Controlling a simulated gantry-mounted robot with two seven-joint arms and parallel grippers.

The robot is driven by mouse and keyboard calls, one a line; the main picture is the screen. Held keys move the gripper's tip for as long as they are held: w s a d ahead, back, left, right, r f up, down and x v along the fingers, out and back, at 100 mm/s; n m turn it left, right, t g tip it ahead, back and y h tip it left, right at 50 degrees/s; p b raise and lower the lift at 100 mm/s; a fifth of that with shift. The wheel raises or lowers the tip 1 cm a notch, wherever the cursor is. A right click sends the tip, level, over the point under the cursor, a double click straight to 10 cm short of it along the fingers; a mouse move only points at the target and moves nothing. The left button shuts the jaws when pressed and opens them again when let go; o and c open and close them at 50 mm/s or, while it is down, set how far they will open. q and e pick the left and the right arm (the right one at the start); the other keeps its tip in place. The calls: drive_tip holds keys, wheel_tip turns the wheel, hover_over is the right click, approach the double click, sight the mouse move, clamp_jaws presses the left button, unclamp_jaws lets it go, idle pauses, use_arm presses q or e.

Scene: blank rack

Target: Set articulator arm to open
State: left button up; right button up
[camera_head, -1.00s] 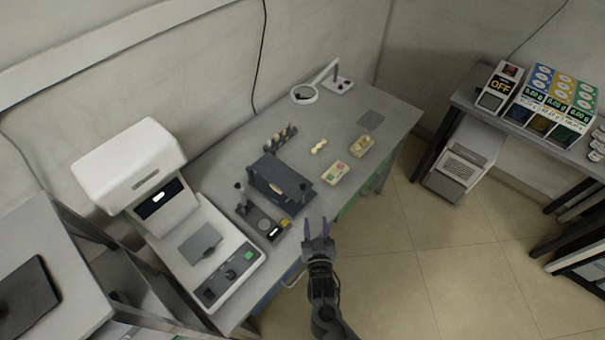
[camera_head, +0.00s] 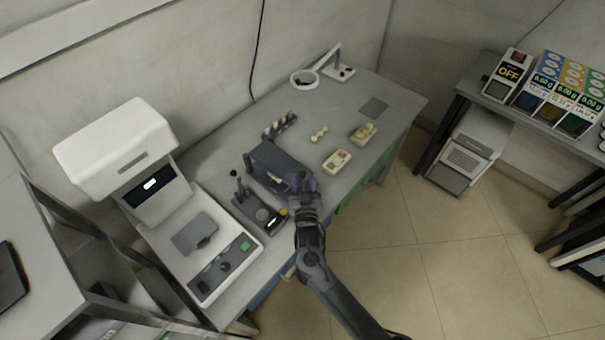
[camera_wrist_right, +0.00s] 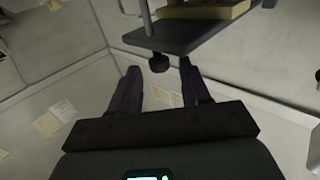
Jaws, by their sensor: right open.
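The articulator (camera_head: 268,160) is a dark grey hinged-looking device on the grey workbench, with a pale piece inside it. My right gripper (camera_head: 303,182) is at its front right edge and hides part of it. In the right wrist view the open fingers (camera_wrist_right: 160,85) point at a dark plate (camera_wrist_right: 195,38) with a small black knob (camera_wrist_right: 158,63). The knob is near the gap between the fingers, and nothing is gripped. I cannot tell whether the fingers touch the plate. A pale tan block (camera_wrist_right: 205,9) rests above the plate. My left gripper is not in view.
A small dark control unit (camera_head: 262,214) stands just left of the gripper. A white machine (camera_head: 205,240) is further left. Pale dental pieces (camera_head: 319,134), a tray (camera_head: 338,161) and a ring lamp (camera_head: 304,79) are on the bench.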

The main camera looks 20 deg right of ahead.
sight(303, 177)
drive_tip(key=shift+x, duration=1.55)
drive_tip(key=shift+c, duration=0.4)
clamp_jaws()
